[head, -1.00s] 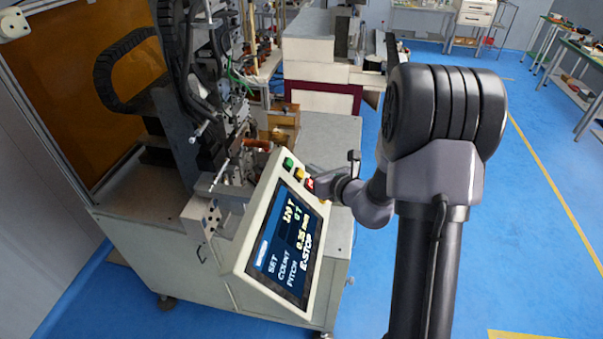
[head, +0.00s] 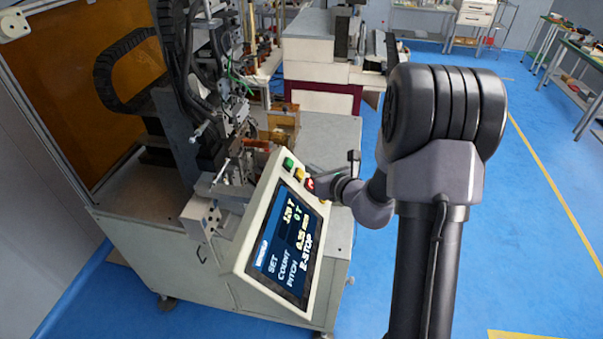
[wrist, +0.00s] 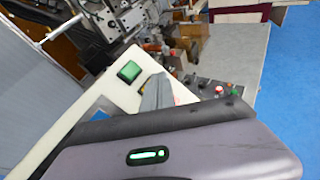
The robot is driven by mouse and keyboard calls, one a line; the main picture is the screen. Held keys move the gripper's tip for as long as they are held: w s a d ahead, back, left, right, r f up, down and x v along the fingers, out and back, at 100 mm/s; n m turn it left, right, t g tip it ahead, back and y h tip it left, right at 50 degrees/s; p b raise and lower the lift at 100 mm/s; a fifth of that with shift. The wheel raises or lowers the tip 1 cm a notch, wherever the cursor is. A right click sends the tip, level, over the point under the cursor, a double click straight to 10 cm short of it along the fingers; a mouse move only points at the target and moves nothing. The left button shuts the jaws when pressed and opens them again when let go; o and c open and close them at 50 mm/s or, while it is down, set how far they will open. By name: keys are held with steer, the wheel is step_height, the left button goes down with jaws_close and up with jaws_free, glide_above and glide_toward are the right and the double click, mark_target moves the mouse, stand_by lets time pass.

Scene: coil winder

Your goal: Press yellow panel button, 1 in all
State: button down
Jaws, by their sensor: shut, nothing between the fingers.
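The yellow button (head: 299,173) sits on the upper edge of the tilted control panel (head: 236,262), between a green button (head: 288,164) and a red button (head: 309,184). My gripper (head: 314,170) is shut and empty, with its fingers close to the yellow and red buttons. Whether it touches either is not clear. In the wrist view, the grey fingers (wrist: 157,91) are over the panel, just right of the green button (wrist: 130,71).
The panel's screen (head: 285,245) shows set, count and pitch values and "E-STOP". The winder's mechanism (head: 205,110) stands left of and behind the panel. A bare grey machine top (head: 335,135) lies behind the gripper. Blue floor (head: 535,230) is open on the right.

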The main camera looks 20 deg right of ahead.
steer(key=shift+w+a+f+b, duration=0.2)
steer(key=shift+a+f+b, duration=0.05)
steer(key=shift+b, duration=0.1)
steer(key=shift+w+a+f+b, duration=0.15)
steer(key=shift+a+f+b, duration=0.15)
steer(key=shift+b, duration=0.05)
stand_by(0.8)
stand_by(0.3)
steer(key=shift+s+d+r+p, duration=0.35)
steer(key=shift+d+r+p, duration=0.05)
steer(key=shift+d+r, duration=0.15)
